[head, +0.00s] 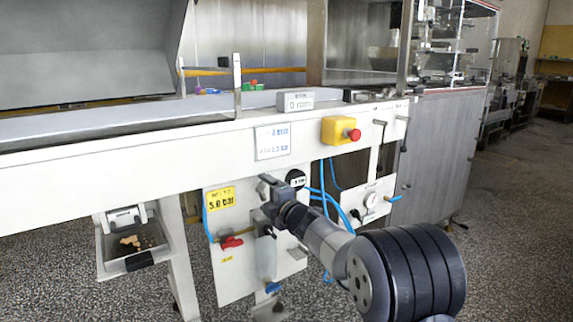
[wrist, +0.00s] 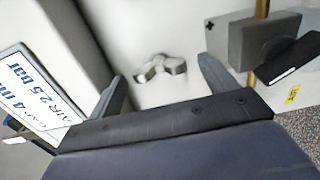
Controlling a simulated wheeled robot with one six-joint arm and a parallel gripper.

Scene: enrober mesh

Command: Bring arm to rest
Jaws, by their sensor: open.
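My gripper (wrist: 160,92) is open and empty in the wrist view, its two dark fingers apart. Between and beyond the fingertips is a grey lobed knob (wrist: 160,68) on a pale panel, with a visible gap to the fingers. In the head view my arm reaches in from the lower right, and its dark end is in front of the white lower panel (head: 228,285) under the machine's beam. The fingertips are too small there to tell apart.
A yellow box with a red button (head: 341,131) sits on the white beam (head: 190,149). A tray (head: 110,250) hangs at left. Speckled floor (head: 500,255) is clear at right.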

